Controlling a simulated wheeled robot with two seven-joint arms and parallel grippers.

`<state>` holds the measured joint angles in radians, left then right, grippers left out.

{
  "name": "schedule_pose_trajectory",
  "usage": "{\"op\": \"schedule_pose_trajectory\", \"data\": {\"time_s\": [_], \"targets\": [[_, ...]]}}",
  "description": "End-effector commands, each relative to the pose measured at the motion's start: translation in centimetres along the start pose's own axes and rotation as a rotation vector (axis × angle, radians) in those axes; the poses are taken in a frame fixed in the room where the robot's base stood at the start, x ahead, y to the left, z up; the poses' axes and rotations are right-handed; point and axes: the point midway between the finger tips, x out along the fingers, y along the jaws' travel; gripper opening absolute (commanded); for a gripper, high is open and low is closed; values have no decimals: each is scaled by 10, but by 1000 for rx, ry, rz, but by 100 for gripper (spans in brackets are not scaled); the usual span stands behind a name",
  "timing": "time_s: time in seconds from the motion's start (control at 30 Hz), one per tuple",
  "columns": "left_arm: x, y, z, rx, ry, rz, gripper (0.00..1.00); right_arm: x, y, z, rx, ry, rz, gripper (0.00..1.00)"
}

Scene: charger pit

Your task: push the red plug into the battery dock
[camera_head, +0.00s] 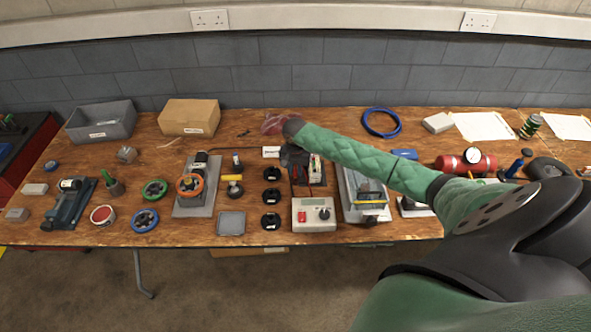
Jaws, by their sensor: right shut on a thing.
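My right arm reaches in from the right, and my right gripper (292,157) is at its end, pointing down over the middle of the bench. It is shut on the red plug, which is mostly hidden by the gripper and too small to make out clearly. A dark unit with a pale upright block and thin red parts, which looks like the battery dock (315,181), stands just right of and below the gripper. I cannot tell whether the plug touches it. My left gripper is not in view.
A white box with a red button and dial (314,226) stands in front. The wooden bench (80,150) is crowded.

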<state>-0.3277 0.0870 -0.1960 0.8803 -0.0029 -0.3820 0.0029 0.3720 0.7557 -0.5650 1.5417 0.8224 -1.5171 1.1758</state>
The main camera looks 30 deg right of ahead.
Motion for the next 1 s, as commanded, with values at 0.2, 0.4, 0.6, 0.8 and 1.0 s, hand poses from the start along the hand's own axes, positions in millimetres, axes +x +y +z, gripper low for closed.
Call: {"op": "schedule_pose_trajectory", "data": {"time_s": [0.2, 0.4, 0.6, 0.8, 1.0], "targets": [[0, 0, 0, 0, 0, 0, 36, 0, 0, 0, 0, 0, -1, 0], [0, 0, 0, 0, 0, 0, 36, 0, 0, 0, 0, 0, -1, 0], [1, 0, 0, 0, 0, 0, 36, 3, 0, 0, 0, 0, -1, 0], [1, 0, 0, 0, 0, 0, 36, 6, 0, 0, 0, 0, -1, 0], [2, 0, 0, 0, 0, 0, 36, 10, 0, 0, 0, 0, -1, 0]]}}
